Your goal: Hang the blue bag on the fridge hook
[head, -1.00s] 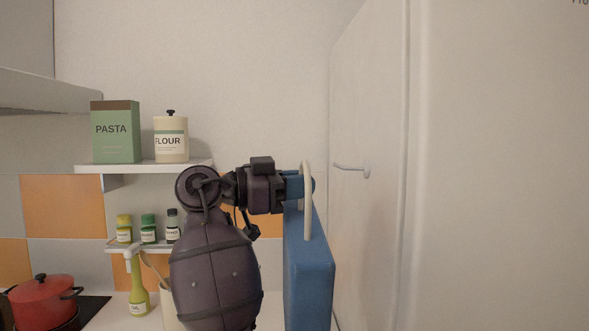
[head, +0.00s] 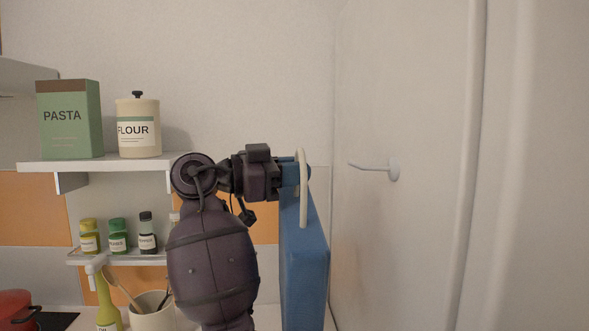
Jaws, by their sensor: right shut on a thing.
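The blue bag (head: 303,262) hangs upright below my right gripper (head: 296,174), with its pale handle loop (head: 303,190) at the jaws. My right gripper is shut on this handle; the jaws are partly hidden by the loop. The hook (head: 375,168) is a small pale peg on the side of the white fridge (head: 420,240). It sticks out to the left, and its tip is to the right of the handle with a gap between. The bag and hook are apart. My left gripper is out of view.
An upper shelf (head: 125,162) at the left holds a pasta box (head: 68,125) and a flour canister (head: 138,130). A lower shelf holds several small jars. A utensil pot (head: 152,316), an oil bottle (head: 108,305) and a red pot (head: 14,306) stand below. The wall above the gripper is bare.

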